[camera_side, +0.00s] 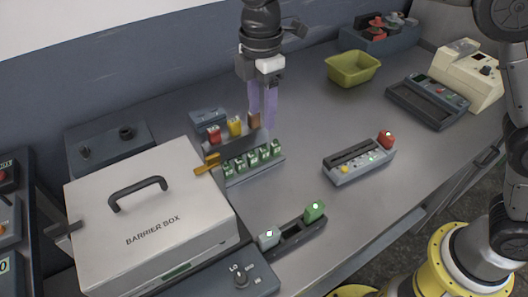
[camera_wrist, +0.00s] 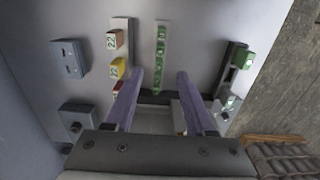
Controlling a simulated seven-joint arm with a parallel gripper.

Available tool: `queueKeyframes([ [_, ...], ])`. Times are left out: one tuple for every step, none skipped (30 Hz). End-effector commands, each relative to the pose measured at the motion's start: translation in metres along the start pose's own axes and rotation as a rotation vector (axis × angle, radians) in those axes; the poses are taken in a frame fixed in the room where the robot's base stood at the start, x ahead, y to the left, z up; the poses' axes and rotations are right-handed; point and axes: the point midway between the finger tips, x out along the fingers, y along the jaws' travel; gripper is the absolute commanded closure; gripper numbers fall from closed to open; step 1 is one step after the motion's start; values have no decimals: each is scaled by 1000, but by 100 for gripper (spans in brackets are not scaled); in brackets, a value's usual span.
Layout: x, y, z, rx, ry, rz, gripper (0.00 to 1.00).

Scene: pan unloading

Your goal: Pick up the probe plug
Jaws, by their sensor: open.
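My gripper (camera_side: 262,120) is open and empty, fingers pointing down, over the back of the bench. In the wrist view my gripper (camera_wrist: 160,73) shows its two purple fingers apart. Below it a rack holds a red plug (camera_side: 214,134), a yellow plug (camera_side: 236,126) and a brown plug (camera_side: 254,119). No readable label tells me which is the probe plug. In the side view the fingers are close to the brown plug. In the wrist view the brown plug (camera_wrist: 114,40) and yellow plug (camera_wrist: 117,68) lie left of the fingers; the red plug (camera_wrist: 118,87) is partly hidden.
A row of green blocks (camera_side: 251,160) stands before the rack. The barrier box (camera_side: 150,212) fills the left front. A green-ended holder (camera_side: 292,238), a grey device (camera_side: 358,164) with a red knob and an olive bin (camera_side: 353,69) stand apart. The bench between them is clear.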

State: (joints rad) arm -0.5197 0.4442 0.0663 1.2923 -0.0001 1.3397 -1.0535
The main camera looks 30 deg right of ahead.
Motion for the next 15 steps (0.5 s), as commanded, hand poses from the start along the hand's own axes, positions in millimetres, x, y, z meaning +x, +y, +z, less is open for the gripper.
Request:
queueKeyframes([
  [11, -1, 1, 1, -3, -5, 45],
  [17, -1, 1, 1, -3, -5, 45],
  [25, -1, 1, 1, -3, -5, 45],
  [30, -1, 1, 2, -3, -5, 45],
  [36, -1, 1, 2, -2, -3, 45],
  [42, -1, 2, 2, -2, -3, 45],
  [46, -1, 1, 2, -2, -3, 45],
  [50, 0, 1, 2, -1, -2, 45],
  [55, 0, 1, 2, -1, -2, 45],
  [57, 0, 2, 2, -1, -2, 45],
  [60, 0, 2, 2, -1, -1, 45],
  [62, 0, 1, 2, 0, 0, 45],
  [63, 0, 2, 2, 0, 0, 45],
  [64, 0, 2, 3, 0, 0, 45],
  [67, 0, 2, 3, 0, -1, 45],
])
